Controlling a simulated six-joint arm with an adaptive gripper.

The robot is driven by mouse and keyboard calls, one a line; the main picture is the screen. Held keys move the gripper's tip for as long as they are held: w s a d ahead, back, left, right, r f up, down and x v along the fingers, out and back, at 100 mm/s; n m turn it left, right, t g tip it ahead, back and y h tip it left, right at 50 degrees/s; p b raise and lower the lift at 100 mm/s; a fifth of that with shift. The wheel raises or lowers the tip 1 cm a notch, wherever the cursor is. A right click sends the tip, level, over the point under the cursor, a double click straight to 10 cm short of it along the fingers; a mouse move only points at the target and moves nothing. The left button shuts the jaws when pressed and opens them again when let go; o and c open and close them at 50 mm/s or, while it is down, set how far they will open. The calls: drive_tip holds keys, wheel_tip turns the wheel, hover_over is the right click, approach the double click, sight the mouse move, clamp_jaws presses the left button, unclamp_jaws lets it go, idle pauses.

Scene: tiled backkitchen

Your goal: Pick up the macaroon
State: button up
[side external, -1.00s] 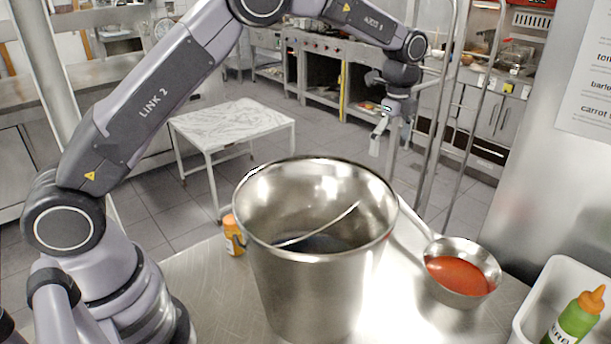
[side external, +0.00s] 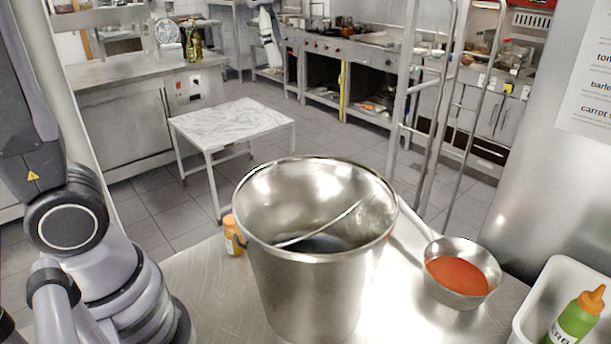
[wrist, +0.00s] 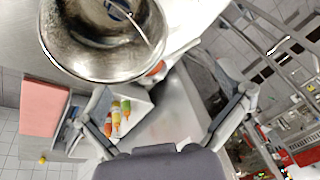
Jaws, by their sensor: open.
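I cannot make out a macaroon in either view. A large steel pot (side external: 300,290) stands on the steel counter in the side external view and hides what is behind and low inside it. Something dark bluish shows inside it, under a thin handle. The pot also shows at the upper left of the wrist view (wrist: 75,55). The pot lies up and left of the fingers in that picture.
A ladle (side external: 462,297) of red sauce lies right of the pot. A white tray (side external: 545,290) holds a green bottle (side external: 578,318); several bottles (wrist: 118,112) show in the wrist view. An orange bottle (side external: 233,236) stands left of the pot. A marble-topped table (side external: 232,124) stands behind.

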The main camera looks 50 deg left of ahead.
drive_tip(key=s+a+f+n+t, duration=0.1)
drive_tip(key=s+a+n, duration=0.1)
drive_tip(key=s, duration=0.7)
drive_tip(key=shift+s+n, duration=0.2)
drive_tip(key=shift+n, duration=0.7)
drive_tip(key=s+f+n, duration=0.1)
drive_tip(key=s, duration=0.1)
drive_tip(key=s+f+n+t, duration=0.1)
drive_tip(key=s+f, duration=0.1)
drive_tip(key=s, duration=0.1)
drive_tip(key=s+f+n, duration=0.1)
drive_tip(key=s, duration=0.1)
drive_tip(key=shift+s+a+f+n, duration=0.15)
drive_tip(key=shift+s+a+n, duration=0.25)
drive_tip(key=shift+c, duration=0.8)
drive_tip(key=shift+s+f, duration=0.15)
drive_tip(key=shift+c, duration=1.1)
